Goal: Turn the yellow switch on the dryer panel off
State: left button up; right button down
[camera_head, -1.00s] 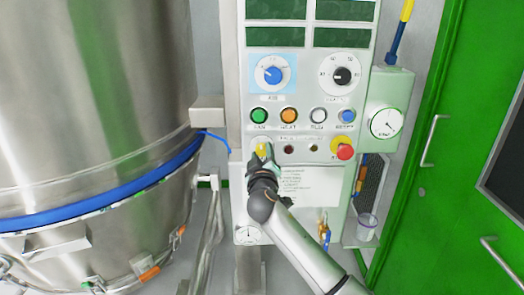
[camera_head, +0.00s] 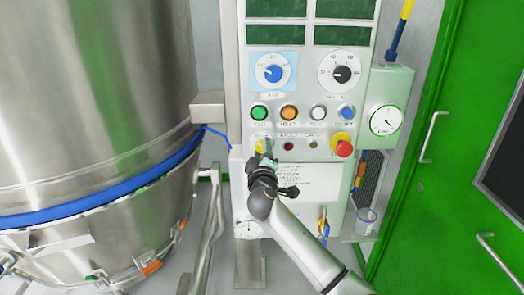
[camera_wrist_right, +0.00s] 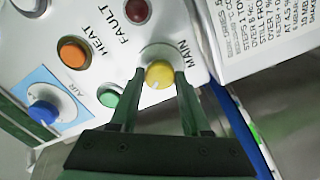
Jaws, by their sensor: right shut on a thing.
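The yellow switch (camera_wrist_right: 159,75) is a round knob on a pale base beside the word MAIN, with a small pale mark near its lower edge in the right wrist view. In the head view the yellow switch (camera_head: 259,146) is at the panel's left, below the green button, partly hidden by my right gripper. My right gripper (camera_head: 265,156) reaches up to it from below. In the wrist view its two dark green fingers lie on either side of the knob, shut on it. The dryer panel (camera_head: 305,90) is upright and pale. My left gripper is not in view.
A green button (camera_head: 258,113), an orange button (camera_head: 289,113) and a red emergency stop (camera_head: 343,149) on yellow are close by. A large steel vessel (camera_head: 90,90) stands at the left. A green door (camera_head: 420,200) is at the right.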

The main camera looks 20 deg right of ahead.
jog(key=shift+c, duration=1.8)
grip_release()
jog(key=b+v, duration=0.1)
jog(key=v, duration=1.1)
jog(key=shift+s, duration=0.3)
jog(key=shift+a, duration=0.1)
